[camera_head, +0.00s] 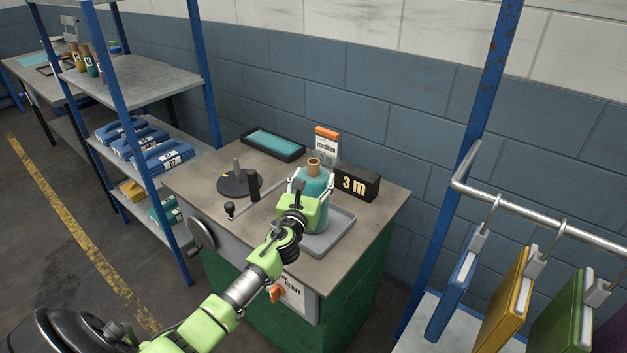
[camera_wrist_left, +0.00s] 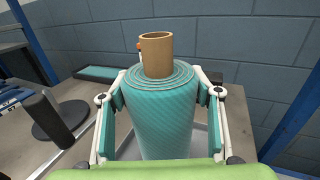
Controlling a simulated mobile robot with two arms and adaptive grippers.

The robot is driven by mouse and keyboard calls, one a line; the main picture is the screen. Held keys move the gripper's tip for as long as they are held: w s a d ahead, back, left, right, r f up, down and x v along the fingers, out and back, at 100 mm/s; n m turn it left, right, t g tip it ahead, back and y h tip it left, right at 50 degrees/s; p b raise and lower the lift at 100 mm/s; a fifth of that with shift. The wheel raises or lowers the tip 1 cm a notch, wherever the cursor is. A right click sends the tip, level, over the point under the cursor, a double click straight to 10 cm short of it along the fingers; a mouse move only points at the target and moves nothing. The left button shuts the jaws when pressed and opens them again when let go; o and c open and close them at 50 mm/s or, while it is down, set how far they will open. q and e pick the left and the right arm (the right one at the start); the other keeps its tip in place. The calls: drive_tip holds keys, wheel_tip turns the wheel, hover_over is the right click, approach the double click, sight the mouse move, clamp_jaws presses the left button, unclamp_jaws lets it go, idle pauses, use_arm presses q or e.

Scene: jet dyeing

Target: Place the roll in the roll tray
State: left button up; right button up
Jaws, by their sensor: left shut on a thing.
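The roll is a teal fabric roll (camera_head: 317,186) on a brown cardboard core. It stands upright over the grey tray on the cabinet top and fills the middle of the left wrist view (camera_wrist_left: 160,115). My left gripper (camera_head: 311,190) is shut on the roll, with one white finger along each side. The grey roll tray (camera_head: 342,229) is shallow with a raised rim. The arm and roll cover part of it. I cannot tell whether the roll's bottom touches the tray floor. My right gripper is in neither view.
On the cabinet top (camera_head: 205,180) are a dark round base with a post (camera_head: 238,183), a dark tray with teal cloth (camera_head: 273,144), an orange-white card (camera_head: 327,146) and a black "3 m" block (camera_head: 357,184). A hanging rail (camera_head: 540,215) stands at right, a shelf (camera_head: 140,80) at left.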

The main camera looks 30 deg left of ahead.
use_arm(q)
drive_tip(key=o, duration=1.9)
drive_tip(key=v, duration=1.2)
drive_tip(key=shift+s+r, duration=0.1)
